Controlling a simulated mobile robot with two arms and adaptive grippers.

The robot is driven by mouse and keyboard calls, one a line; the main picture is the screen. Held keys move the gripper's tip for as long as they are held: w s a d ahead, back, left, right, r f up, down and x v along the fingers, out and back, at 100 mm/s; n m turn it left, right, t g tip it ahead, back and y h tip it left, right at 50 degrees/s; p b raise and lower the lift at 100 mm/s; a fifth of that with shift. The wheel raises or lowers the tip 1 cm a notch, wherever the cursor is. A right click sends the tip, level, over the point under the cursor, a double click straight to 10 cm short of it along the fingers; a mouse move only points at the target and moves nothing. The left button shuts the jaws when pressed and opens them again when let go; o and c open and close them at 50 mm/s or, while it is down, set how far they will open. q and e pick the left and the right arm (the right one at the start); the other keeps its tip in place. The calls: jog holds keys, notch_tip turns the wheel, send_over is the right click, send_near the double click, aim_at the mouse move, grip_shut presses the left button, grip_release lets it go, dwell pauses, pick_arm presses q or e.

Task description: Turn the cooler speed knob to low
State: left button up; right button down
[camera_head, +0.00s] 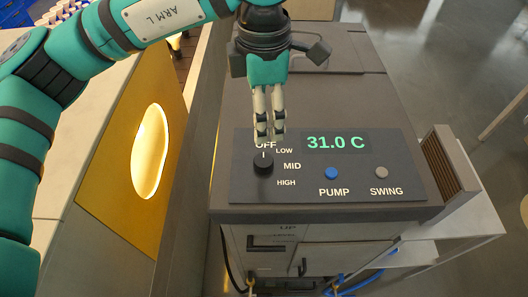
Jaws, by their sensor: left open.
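The cooler (330,90) stands in the middle with a dark control panel (310,190) on its top. The black speed knob (263,163) is at the panel's left, with the labels OFF, LOW, MID and HIGH around it. Its pale pointer mark points up at OFF. My left gripper (264,134) comes down from above, with its fingertips just above the knob in the picture, over the OFF label. The fingers are open with a small gap and hold nothing. I cannot tell their height above the panel. My right gripper is not in view.
The panel also has a display (335,143) reading 31.0 C, a blue PUMP button (331,173) and a grey SWING button (382,173). A yellow panel with a glowing oval opening (150,150) stands close on the left. A louvred vent (450,165) juts out right.

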aim_at(264, 160)
pick_arm(q)
notch_tip(264, 160, down, 11)
jog(key=p, duration=0.3)
jog(key=shift+f, duration=0.2)
jog(key=shift+f+p, duration=0.3)
jog(key=shift+f, duration=0.35)
jog(key=c, duration=1.2)
jog(key=shift+b, duration=0.35)
jog(key=m+b, duration=0.2)
jog(key=b, duration=0.2)
jog(key=m+b, duration=0.2)
jog(key=b, duration=0.2)
jog(key=m+b, duration=0.2)
jog(key=b, duration=0.3)
jog(key=shift+f+m, duration=0.25)
jog(key=shift+m, duration=0.15)
jog(key=shift+r+m+b, duration=0.25)
jog(key=shift+m+b, duration=0.75)
jog(key=shift+b, duration=0.05)
